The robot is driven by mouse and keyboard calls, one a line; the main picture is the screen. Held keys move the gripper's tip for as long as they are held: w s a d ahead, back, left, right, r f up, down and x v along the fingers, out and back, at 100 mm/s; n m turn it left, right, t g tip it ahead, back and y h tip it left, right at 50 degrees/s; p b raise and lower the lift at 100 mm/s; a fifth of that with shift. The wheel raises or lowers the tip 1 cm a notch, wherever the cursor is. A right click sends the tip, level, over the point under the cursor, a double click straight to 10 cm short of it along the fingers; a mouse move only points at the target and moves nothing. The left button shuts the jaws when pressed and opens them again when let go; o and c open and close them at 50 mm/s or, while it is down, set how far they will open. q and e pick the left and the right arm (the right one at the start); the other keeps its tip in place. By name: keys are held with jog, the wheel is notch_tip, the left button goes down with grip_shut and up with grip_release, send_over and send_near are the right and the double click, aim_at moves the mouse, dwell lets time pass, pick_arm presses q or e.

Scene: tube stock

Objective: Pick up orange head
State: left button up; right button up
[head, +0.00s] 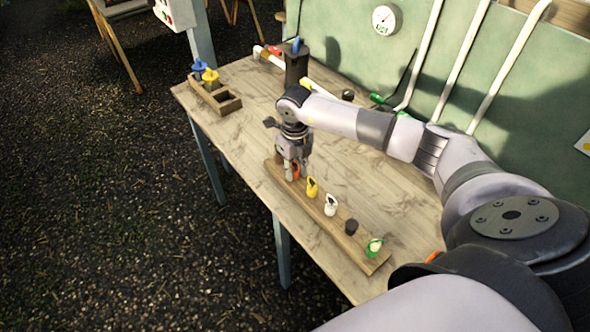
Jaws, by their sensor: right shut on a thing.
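The orange head (296,172) is at the far end of a long wooden rack (319,218) on the table. My right gripper (296,172) points down over that end and is shut on the orange head. The fingers cover much of the head, and I cannot tell whether it still touches the rack. A yellow head (312,187), a white head (330,205), a black piece (351,227) and a green-and-white head (374,247) stand along the rack towards the near end. My left gripper does not show.
A wooden box (228,105) with blue and yellow pieces stands at the table's far left. A dark block (296,66) with a blue top stands at the back. White pipes (465,55) run up the green wall. The table's middle (345,160) is mostly clear.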

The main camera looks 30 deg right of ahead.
notch_tip(320, 180, up, 20)
jog(key=b, duration=0.4)
jog(key=shift+r+p, duration=2.05)
jog(key=shift+r, duration=0.3)
